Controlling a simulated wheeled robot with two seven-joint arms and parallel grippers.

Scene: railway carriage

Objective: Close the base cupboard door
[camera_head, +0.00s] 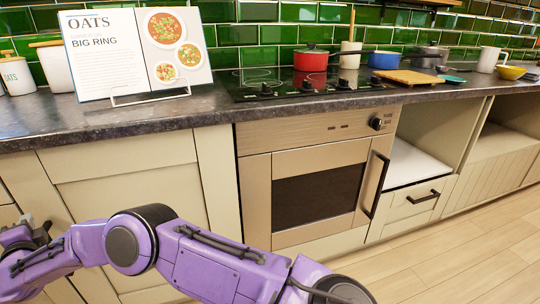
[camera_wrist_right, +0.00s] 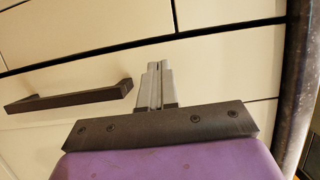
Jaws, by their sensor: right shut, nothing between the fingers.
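In the head view a cream base cupboard front (camera_head: 140,180) stands under the worktop at the left. I cannot tell there whether its door is ajar. My right arm crosses in front of it, and the right gripper (camera_head: 20,234) is at the far left edge, partly cut off. In the right wrist view the gripper (camera_wrist_right: 154,72) has its fingers together and empty. They point at cream fronts (camera_wrist_right: 120,40) with dark gaps between them; contact cannot be told. A dark bar handle (camera_wrist_right: 68,95) lies left of the fingers. My left gripper is not in view.
The worktop edge (camera_head: 110,137) runs above my arm. An oven (camera_head: 318,186) with a dark vertical handle is right of the cupboard. An open recipe book (camera_head: 135,52) and a hob (camera_head: 290,84) with a red pot stand on top. The floor (camera_head: 455,270) is clear at right.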

